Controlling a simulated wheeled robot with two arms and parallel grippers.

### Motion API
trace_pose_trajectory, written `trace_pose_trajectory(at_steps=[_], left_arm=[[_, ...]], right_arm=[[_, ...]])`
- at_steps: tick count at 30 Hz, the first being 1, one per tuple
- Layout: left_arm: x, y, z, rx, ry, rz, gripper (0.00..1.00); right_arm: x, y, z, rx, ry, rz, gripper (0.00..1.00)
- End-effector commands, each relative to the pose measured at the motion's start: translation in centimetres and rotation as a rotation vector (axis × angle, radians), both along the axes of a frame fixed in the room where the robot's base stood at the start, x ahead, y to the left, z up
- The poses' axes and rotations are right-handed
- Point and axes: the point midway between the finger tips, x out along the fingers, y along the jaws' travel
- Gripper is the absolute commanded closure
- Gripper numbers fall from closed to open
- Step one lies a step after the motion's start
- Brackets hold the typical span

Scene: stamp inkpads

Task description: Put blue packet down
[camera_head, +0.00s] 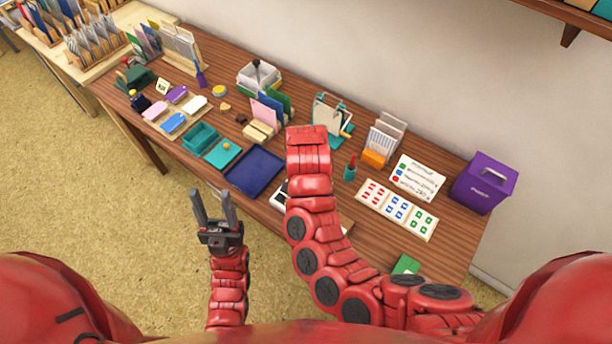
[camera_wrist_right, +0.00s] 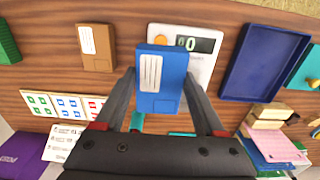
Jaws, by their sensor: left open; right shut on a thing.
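The blue packet (camera_wrist_right: 171,72), with a white label, is between the fingers of my right gripper (camera_wrist_right: 160,80) in the right wrist view. The packet overlaps a white scale (camera_wrist_right: 204,43) with a dark display; I cannot tell whether they touch. In the head view my right arm hides the right gripper and the packet, and only part of the scale (camera_head: 279,197) shows. My left gripper (camera_head: 213,200) is open and empty, off the front edge of the table.
A dark blue tray (camera_head: 253,172) lies left of my right arm. A brown packet (camera_wrist_right: 97,46) and a green packet (camera_wrist_right: 7,42) lie on the table. A stamp card (camera_head: 397,211) and a purple box (camera_head: 485,184) are at the right. Bare wood shows between the brown packet and the scale.

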Motion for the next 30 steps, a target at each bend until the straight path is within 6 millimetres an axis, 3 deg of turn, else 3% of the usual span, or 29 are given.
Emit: trace_pose_trajectory(at_steps=[12,22,30], left_arm=[[0.0,0.0,1.3,0.0,-0.001,0.0,0.5],[0.0,0.0,1.6,0.0,-0.001,0.0,0.5],[0.0,0.0,3.0,0.0,-0.001,0.0,0.5]], right_arm=[[5.9,0.1,-0.1,-0.003,-0.006,0.007,0.86],[7.1,-0.1,-0.5,0.0,0.001,-0.001,0.86],[6.9,0.0,-3.3,0.0,0.004,0.003,0.86]])
